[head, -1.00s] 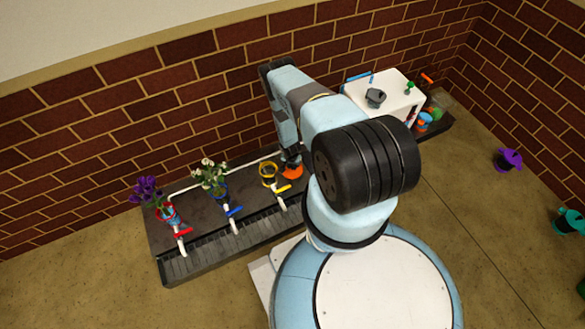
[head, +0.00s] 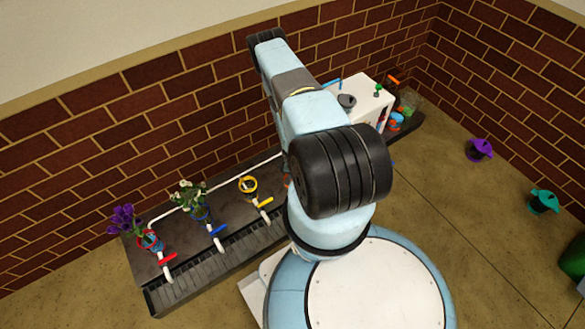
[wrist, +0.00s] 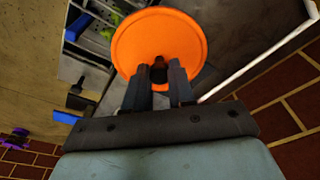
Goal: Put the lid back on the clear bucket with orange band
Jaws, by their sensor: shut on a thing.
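The lid is a flat orange disc (wrist: 160,30) in the wrist view. My gripper (wrist: 159,78) is shut on the small dark knob at its middle, and the disc lies just beyond the fingertips. In the head view my own arm hides the gripper. A small orange patch (head: 286,182) shows beside the arm, at the bench; I cannot tell whether it is the lid or a bucket band. I cannot make out the clear bucket with orange band for certain in any view.
On the dark bench (head: 165,285) stand a yellow-rimmed bucket (head: 248,186) and buckets with white flowers (head: 190,196) and purple flowers (head: 124,220). Coloured valve handles line its front. A white box (head: 368,98) stands at the right end. A brick wall runs behind; the floor at right is largely open.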

